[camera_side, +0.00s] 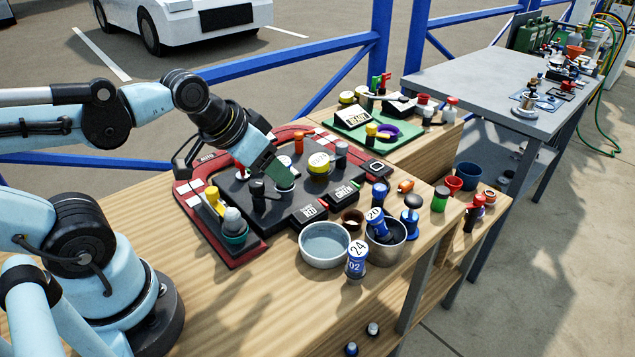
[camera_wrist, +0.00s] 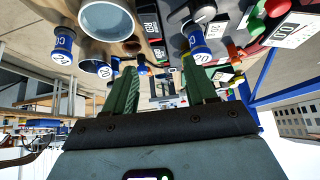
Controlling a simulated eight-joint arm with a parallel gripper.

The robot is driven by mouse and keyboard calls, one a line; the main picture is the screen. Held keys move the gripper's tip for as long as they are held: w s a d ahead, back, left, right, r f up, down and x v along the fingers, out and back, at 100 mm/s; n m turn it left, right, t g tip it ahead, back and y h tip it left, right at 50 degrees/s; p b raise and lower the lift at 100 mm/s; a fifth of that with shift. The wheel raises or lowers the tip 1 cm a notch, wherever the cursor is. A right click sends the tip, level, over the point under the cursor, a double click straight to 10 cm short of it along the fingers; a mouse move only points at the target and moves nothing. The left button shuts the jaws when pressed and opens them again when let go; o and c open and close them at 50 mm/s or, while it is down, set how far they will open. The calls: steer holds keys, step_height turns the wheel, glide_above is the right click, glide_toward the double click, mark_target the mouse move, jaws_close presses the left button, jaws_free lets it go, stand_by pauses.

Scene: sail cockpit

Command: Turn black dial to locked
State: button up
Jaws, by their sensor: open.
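A black knob (camera_side: 258,192), which looks like the black dial, stands on the dark panel (camera_side: 232,187) with the red border in the side view. I cannot read its setting. My gripper (camera_side: 281,176) is over this panel, just to the right of the black knob, near a grey round knob (camera_side: 284,185). Its green fingers partly hide that area. In the wrist view my gripper (camera_wrist: 162,82) shows two green fingers spread apart with nothing clearly held between them. I cannot pick out the black dial for certain in the wrist view.
The wooden table (camera_side: 270,310) is clear at the front left.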

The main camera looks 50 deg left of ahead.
mark_target(256, 183)
steer(key=s+a+r+m+g+h, duration=0.1)
steer(key=s+a+r+m+g, duration=0.15)
steer(key=s+a+r, duration=0.4)
steer(key=shift+w+a+x, duration=0.1)
steer(key=shift+w+x, duration=0.1)
steer(key=shift+x, duration=2.1)
steer(key=shift+w+a+x, duration=0.15)
steer(key=shift+x, duration=2.2)
steer(key=shift+w+a+x, duration=0.1)
steer(key=shift+w+x, duration=0.1)
steer(key=shift+x, duration=2.1)
steer(key=shift+r, duration=0.15)
steer(key=shift+c, duration=0.3)
steer(key=c, duration=1)
